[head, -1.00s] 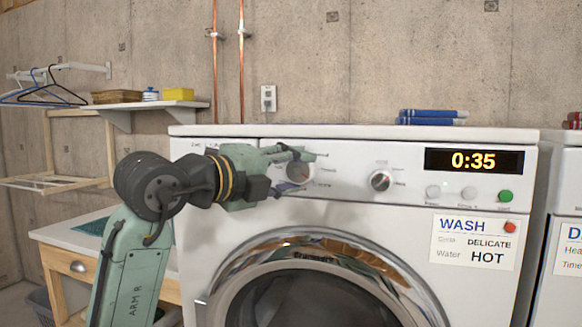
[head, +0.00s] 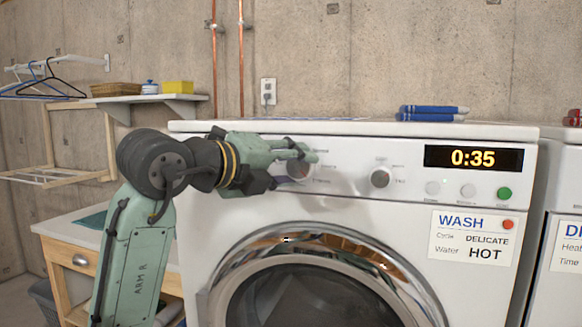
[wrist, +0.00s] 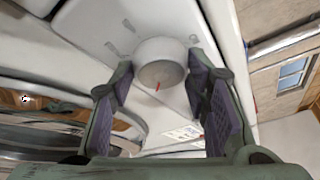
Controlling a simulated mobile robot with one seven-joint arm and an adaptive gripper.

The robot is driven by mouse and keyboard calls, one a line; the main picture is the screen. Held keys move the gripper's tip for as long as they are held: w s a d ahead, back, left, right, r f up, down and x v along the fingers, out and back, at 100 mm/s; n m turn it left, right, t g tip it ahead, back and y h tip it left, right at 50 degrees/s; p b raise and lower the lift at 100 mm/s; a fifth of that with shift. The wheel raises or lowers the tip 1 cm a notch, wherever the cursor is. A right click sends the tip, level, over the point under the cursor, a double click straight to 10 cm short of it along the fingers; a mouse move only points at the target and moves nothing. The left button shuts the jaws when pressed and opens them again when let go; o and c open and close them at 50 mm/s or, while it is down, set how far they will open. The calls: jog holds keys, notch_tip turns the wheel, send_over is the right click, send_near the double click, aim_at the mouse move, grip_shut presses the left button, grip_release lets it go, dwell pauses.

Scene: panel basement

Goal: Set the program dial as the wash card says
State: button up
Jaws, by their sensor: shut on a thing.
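The wash card (head: 473,239) on the washer front reads WASH, Cycle DELICATE, Water HOT. The left dial (head: 298,171) on the washer panel is partly hidden behind my gripper (head: 303,157). In the wrist view, this round white dial (wrist: 160,62) sits between the two fingers of my gripper (wrist: 160,74), with a red mark on its near rim. My gripper is shut on the dial. Some printed labels around it show, but they are too small or blurred to read surely.
A second dial (head: 380,178) stands to the right, clear of my gripper. Further right are a display (head: 473,158) reading 0:35, two pale buttons and a green button (head: 504,193). The round door (head: 320,290) is below. Blue items (head: 432,112) lie on top.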

jog(key=o, duration=1.2)
jog(key=shift+c, duration=0.2)
jog(key=v, duration=1.2)
